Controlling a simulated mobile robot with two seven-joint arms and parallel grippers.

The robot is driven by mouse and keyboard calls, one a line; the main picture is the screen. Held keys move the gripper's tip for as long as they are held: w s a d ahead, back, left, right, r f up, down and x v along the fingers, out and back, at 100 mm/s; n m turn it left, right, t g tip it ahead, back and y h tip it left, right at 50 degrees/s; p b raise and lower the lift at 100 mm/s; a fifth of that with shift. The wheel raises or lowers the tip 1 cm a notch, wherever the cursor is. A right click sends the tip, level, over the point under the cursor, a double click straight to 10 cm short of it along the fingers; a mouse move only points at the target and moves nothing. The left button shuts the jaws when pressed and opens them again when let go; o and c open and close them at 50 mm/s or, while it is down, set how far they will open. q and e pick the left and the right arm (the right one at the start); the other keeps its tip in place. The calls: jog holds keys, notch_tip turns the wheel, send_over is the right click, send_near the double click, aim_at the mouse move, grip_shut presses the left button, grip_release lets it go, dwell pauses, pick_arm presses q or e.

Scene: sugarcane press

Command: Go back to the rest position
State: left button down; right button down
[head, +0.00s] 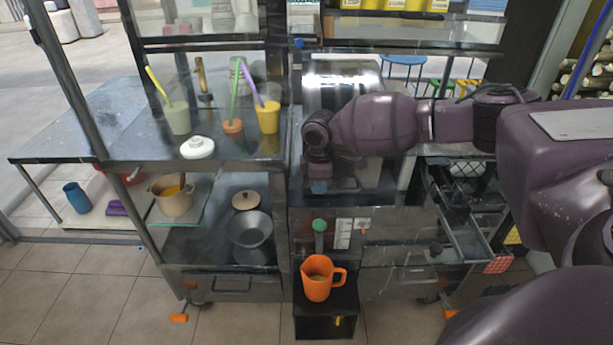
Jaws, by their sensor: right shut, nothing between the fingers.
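My right arm reaches in from the right across the sugarcane press cart. My right gripper (319,187) points down in front of the press housing (343,80), near the middle of the view. It is shut and holds nothing. An orange jug (317,278) with some content stands upright on a small dark stand (325,322) below the gripper, clearly apart from it. My left gripper is not in view. Part of the press is hidden behind my right arm.
Cups with straws, including a yellow cup (267,118), and a white lid (197,147) stand on the left counter (130,145). A pot (173,199) and a metal bowl (251,232) sit on the shelf below. An open wire drawer (470,215) juts out at right.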

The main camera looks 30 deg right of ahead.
jog(key=s+a+f+m+t+y, duration=0.1)
jog(key=s+a+f+t+y, duration=0.2)
jog(key=s+a+f, duration=0.6)
jog(key=s+a+f+m+t+y, duration=0.1)
jog(key=s+a+f+t+y, duration=0.15)
jog(key=s+a+f, duration=0.65)
jog(key=s+d+r+m+t+h, duration=0.1)
jog(key=s+d+m+t+h, duration=0.4)
jog(key=s+d+m, duration=0.3)
jog(key=s, duration=0.3)
jog(key=shift+s+d+r+m+t, duration=0.15)
jog(key=shift+d+r+m+t, duration=0.15)
jog(key=shift+d+r+t, duration=0.05)
jog(key=shift+h, duration=0.25)
dwell(0.3)
